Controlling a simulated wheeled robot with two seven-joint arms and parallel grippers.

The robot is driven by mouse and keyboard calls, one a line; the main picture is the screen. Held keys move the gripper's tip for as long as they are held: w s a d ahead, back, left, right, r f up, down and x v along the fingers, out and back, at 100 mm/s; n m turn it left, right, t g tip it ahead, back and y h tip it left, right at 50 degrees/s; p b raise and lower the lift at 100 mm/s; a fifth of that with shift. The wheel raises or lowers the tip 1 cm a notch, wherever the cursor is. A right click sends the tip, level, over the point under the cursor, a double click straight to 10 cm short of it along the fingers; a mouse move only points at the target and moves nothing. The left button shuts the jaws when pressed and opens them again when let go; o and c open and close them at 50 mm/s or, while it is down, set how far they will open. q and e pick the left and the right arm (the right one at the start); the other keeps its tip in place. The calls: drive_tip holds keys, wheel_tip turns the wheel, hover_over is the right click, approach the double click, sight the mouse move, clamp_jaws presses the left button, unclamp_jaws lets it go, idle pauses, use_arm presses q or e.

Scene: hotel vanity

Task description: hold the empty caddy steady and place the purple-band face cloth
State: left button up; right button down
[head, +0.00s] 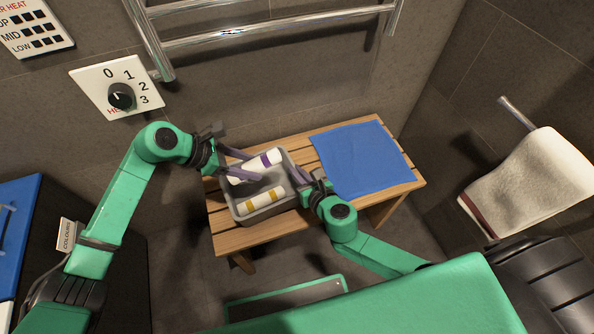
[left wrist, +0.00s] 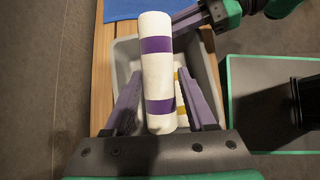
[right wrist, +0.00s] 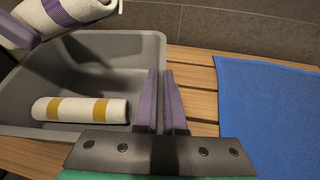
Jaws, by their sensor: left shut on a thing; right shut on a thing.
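The grey caddy (head: 268,212) stands on the slatted wooden bench. It is not empty: a white rolled cloth with yellow bands (head: 262,201) lies inside, clear in the right wrist view (right wrist: 80,110). My left gripper (head: 244,164) is shut on the rolled white purple-band face cloth (head: 270,158), with a finger on each side of it in the left wrist view (left wrist: 157,70). The cloth is over the caddy, raised above its floor in the right wrist view (right wrist: 75,10). My right gripper (right wrist: 162,95) is shut on the caddy's right wall, one finger inside and one outside.
A blue cloth (head: 362,160) lies flat on the bench (head: 410,180) right of the caddy. A metal towel rail (head: 270,30) and a heater dial (head: 121,96) are on the wall behind. A white towel (head: 530,180) hangs at the right.

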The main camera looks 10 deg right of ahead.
use_arm(q)
drive_tip(key=shift+f, duration=4)
drive_tip(key=o, duration=1.4)
drive_tip(key=v, duration=1.2)
drive_tip(key=shift+r, duration=0.1)
use_arm(e)
drive_tip(key=c, duration=0.9)
unclamp_jaws()
